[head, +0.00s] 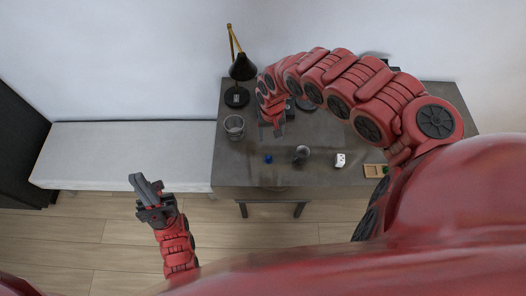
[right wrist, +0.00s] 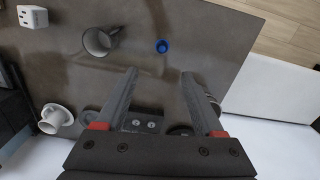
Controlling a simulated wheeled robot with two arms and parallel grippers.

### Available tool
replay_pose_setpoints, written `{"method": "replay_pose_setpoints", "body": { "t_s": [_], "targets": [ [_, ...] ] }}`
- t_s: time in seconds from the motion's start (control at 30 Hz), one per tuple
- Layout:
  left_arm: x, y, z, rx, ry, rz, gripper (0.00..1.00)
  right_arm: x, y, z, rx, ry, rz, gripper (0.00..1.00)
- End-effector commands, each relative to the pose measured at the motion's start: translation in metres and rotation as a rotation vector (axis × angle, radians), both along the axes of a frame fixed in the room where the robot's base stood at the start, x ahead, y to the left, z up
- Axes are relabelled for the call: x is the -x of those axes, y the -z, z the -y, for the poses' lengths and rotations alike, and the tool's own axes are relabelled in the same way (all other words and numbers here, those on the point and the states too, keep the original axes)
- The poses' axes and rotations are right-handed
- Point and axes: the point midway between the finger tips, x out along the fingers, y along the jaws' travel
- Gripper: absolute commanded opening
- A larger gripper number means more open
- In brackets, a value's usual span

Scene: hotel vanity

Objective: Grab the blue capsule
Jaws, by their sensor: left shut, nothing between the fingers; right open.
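The blue capsule (head: 268,158) is a small blue piece on the grey vanity top (head: 230,172), near its front edge. It also shows in the right wrist view (right wrist: 162,46), beyond the fingertips and roughly in line with the gap between them. My right gripper (right wrist: 158,72) is open and empty above the vanity. In the head view the right arm arches over the table and hides part of the gripper. My left gripper (head: 146,186) is shut and empty over the floor, left of the vanity and in front of the white bench.
A grey cup (head: 301,153) stands right of the capsule. A white cube (head: 340,160) and a wooden tray (head: 375,170) lie further right. A glass (head: 234,126) and a black lamp (head: 242,70) stand at the left. A white cup (right wrist: 54,117) shows in the wrist view.

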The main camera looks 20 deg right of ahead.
Motion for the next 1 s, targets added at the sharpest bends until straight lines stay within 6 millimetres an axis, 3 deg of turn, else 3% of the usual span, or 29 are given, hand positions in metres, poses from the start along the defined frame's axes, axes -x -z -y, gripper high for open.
{"method": "replay_pose_setpoints", "body": {
  "t_s": [0.03,0.3,0.43,0.83,1.0],
  "targets": [
    [0.0,0.015,0.0,0.0,0.0,-0.001,0.0,0.0,0.018,-0.003,-0.008,0.002,-0.001,0.7],
    [0.0,0.056,0.0,0.0,0.0,0.0,0.0,-0.001,0.076,-0.004,-0.012,0.003,0.003,0.7],
    [0.0,0.06,0.0,0.0,0.0,0.0,0.0,0.0,0.095,-0.005,-0.011,0.001,0.002,0.7],
    [0.0,0.052,0.0,0.0,0.0,0.0,0.0,-0.004,0.119,-0.006,-0.01,-0.002,0.008,0.7],
    [0.0,0.047,0.0,0.0,0.0,0.0,0.0,-0.006,0.137,-0.006,-0.01,0.0,0.007,0.7]
  ]
}}
